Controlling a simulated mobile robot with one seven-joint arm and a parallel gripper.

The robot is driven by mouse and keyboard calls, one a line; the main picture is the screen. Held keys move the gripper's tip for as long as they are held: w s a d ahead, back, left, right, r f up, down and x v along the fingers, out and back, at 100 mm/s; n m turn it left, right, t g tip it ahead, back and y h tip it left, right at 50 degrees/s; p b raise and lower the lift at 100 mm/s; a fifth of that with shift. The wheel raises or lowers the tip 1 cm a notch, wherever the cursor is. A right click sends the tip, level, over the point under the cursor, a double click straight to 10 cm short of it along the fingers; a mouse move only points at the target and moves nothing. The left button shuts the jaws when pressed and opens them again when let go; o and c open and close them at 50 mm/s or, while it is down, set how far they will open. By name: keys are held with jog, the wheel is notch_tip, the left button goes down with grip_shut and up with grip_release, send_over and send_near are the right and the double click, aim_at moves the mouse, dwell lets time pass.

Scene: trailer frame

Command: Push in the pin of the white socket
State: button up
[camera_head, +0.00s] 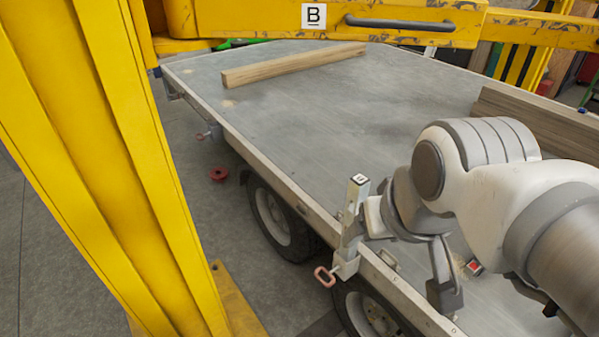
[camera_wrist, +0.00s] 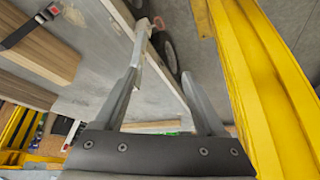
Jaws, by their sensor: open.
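The white socket (camera_head: 351,222) is a pale upright post with a label on top, standing at the near side edge of the trailer bed. Its pin (camera_head: 325,276) has a pinkish-red loop handle and sticks outward to the left, low on the socket. In the wrist view the socket (camera_wrist: 140,42) stands beyond the left fingertip, with the pin handle (camera_wrist: 158,22) above and to its right. My gripper (camera_wrist: 160,72) is open with nothing between its fingers. The left finger overlaps the socket's lower end in the picture; I cannot tell whether they touch.
The grey trailer bed (camera_head: 330,115) carries a wooden beam (camera_head: 295,65) and more timber (camera_head: 540,120) at right. A yellow column (camera_head: 110,150) stands close on the left. A trailer wheel (camera_head: 272,215) lies below the edge. A red-black item (camera_head: 474,267) lies on the bed.

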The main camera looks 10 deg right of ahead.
jog(key=shift+w+f, duration=0.1)
jog(key=shift+f, duration=0.2)
jog(key=shift+c, duration=1.2)
jog(key=w+f+n+b, duration=0.1)
jog(key=f, duration=0.1)
jog(key=w+f+n+g+h+b, duration=0.1)
jog(key=w+f+n+b, duration=0.1)
jog(key=f, duration=0.1)
jog(key=shift+w+d+f+n+g+h+b, duration=0.1)
jog(key=shift+w+f+n+g+h+b, duration=0.1)
jog(key=shift+f+n+g+h+b, duration=0.15)
grip_shut()
jog(key=w+a+f+n+h+b, duration=0.1)
jog(key=w+a+f+n+b, duration=0.3)
jog(key=f+n, duration=0.3)
jog(key=w+a+f+n+h+b, duration=0.2)
jog(key=w+a+f+n+b, duration=0.2)
jog(key=f, duration=1.1)
jog(key=w+a+f+n+h+b, duration=0.2)
jog(key=w+a+f+n+b, duration=0.2)
jog(key=f+n, duration=0.5)
notch_tip(320, 180, down, 3)
jog(key=shift+w+a+n+b, duration=0.3)
jog(key=shift+w+n+b, duration=0.1)
jog(key=shift+w, duration=0.75)
